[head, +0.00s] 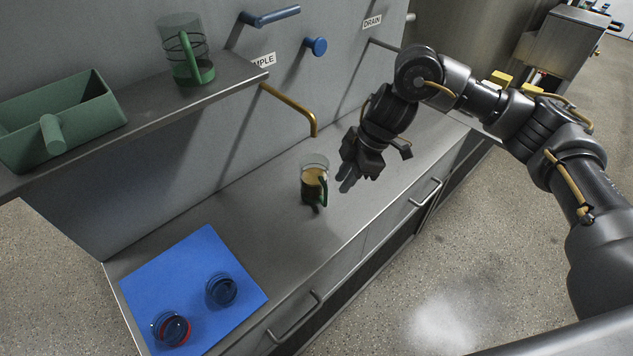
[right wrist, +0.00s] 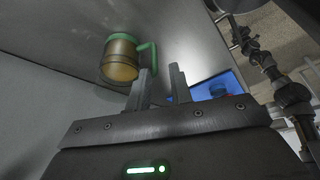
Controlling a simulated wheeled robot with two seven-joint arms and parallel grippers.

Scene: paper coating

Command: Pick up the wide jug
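A clear jug (head: 314,182) with a green handle and tan contents stands upright on the steel counter (head: 262,205) in the head view. It also shows in the right wrist view (right wrist: 120,60), with its green handle on the side toward my fingers. My right gripper (head: 347,182) is just to the right of this jug, apart from it. In the right wrist view its two fingers (right wrist: 160,80) are spread with an empty gap between them. A second clear jug (head: 186,52) with a green base and handle stands on the shelf. My left gripper is not in view.
A green scoop-like bin (head: 60,118) sits on the shelf (head: 150,108). A brass spout (head: 295,106) sticks out above the counter behind the jug. A blue mat (head: 170,272) at the near left holds two small round glass vessels (head: 221,289) (head: 171,329). The counter between mat and jug is clear.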

